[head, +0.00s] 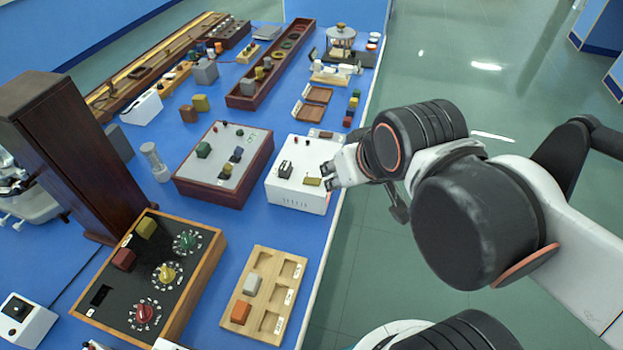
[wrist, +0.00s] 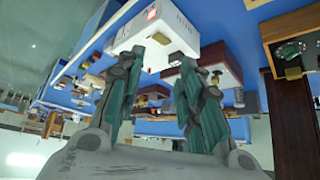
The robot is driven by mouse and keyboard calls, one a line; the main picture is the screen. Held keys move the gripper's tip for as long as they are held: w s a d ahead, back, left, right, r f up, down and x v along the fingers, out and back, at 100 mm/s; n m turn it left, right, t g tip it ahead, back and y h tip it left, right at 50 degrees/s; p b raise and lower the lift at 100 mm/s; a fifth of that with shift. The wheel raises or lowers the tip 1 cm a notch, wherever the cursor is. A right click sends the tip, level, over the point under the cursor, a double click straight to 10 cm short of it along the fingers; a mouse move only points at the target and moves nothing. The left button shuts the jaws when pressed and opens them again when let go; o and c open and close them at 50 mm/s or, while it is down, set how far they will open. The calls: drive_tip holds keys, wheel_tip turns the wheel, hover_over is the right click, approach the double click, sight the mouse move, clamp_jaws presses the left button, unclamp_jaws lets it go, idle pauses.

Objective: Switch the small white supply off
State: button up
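The small white supply (head: 299,202) is a white box near the bench's right edge in the head view. A black switch (head: 285,169) and an olive-yellow block (head: 312,181) are on its top, with small dark red posts behind them. My gripper (head: 328,175) is at the box's right side, close to the olive block; I cannot tell whether it touches. In the tilted wrist view the white supply (wrist: 176,28) shows just beyond my gripper (wrist: 158,62). The two fingers are apart with nothing clearly between them. The switch's position is too small to tell.
A grey-topped box with a dark red case (head: 225,165) stands left of the supply. A wooden-framed panel with coloured knobs (head: 155,275) and a wooden tray (head: 265,297) are nearer. A tall dark wooden box (head: 65,150) stands at left. Open floor lies right of the bench.

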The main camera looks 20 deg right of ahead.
drive_tip(key=shift+r, duration=0.1)
drive_tip(key=c, duration=0.4)
drive_tip(key=shift+w+r+m, duration=0.2)
drive_tip(key=shift+w+m, duration=0.05)
drive_tip(key=shift+m, duration=0.15)
clamp_jaws()
drive_tip(key=w+a+m+g+h+p, duration=0.1)
drive_tip(key=w+m+g+p, duration=0.7)
drive_tip(key=m, duration=1.6)
drive_tip(key=shift+w+f+p, duration=0.35)
drive_tip(key=shift+w+p, duration=0.1)
drive_tip(key=shift+w, duration=2.35)
